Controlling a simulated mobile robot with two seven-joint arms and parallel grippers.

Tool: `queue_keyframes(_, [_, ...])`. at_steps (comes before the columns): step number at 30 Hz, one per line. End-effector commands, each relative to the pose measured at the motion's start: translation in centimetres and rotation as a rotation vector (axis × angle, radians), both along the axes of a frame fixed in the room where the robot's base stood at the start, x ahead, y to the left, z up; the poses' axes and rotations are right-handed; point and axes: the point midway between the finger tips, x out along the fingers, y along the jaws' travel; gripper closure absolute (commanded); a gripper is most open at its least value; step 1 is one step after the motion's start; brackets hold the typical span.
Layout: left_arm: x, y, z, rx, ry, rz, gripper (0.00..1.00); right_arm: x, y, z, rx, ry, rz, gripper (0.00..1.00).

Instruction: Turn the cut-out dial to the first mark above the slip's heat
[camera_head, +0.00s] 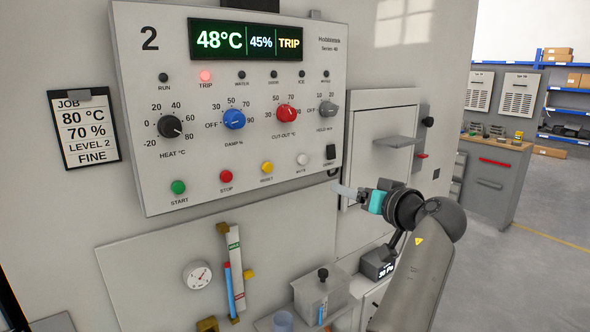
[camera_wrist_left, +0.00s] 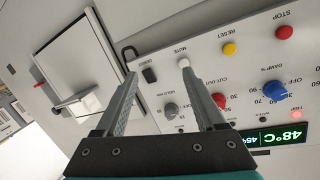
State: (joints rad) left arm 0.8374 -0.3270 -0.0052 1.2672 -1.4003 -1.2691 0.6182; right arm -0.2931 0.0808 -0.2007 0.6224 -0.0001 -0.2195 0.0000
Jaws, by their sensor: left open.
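The cut-out dial is a red knob (camera_head: 286,113) on the control panel, right of the blue damp dial (camera_head: 234,119). Its exact setting is too small to read. The job slip (camera_head: 88,130) on the wall reads 80 °C, 70 %, LEVEL 2, FINE. My left gripper (camera_head: 341,190), with a teal band, is below and right of the dial, near the panel's lower right corner. In the left wrist view the fingers (camera_wrist_left: 159,72) are open and empty; the red dial (camera_wrist_left: 219,101) is partly behind one finger. My right gripper is not in view.
The display (camera_head: 247,40) reads 48°C, 45%, TRIP, with the trip lamp (camera_head: 205,76) lit red. The black heat dial (camera_head: 169,127), grey hold dial (camera_head: 328,108) and white mute button (camera_head: 303,159) are nearby. A hatch handle (camera_head: 395,142) juts out right of the panel.

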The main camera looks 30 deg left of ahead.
Motion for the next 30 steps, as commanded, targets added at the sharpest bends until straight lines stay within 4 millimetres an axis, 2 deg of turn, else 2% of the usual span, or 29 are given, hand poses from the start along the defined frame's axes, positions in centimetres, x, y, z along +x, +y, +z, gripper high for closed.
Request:
queue_keyframes(1, [-1.2,0.2,4.5,-0.002,-0.096,0.062,0.29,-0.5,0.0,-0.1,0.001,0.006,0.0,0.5])
queue_keyframes(3, [-2.9,0.3,8.4,0.005,-0.197,0.129,0.29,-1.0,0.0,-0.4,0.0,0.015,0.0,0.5])
queue_keyframes(6, [-5.0,0.4,12.0,0.01,-0.292,0.194,0.29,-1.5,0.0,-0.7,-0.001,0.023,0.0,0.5])
queue_keyframes(9, [-6.1,0.6,13.7,0.013,-0.338,0.229,0.29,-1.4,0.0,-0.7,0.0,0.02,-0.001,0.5])
queue_keyframes(13, [-6.1,1.3,14.3,0.014,-0.35,0.238,0.29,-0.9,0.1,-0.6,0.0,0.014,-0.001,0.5])
queue_keyframes(17, [-5.4,2.9,14.2,0.013,-0.347,0.238,0.29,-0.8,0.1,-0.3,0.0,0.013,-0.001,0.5])
queue_keyframes(30, [-1.7,11.5,14.3,0.017,-0.343,0.236,0.29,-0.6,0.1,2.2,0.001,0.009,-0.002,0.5])
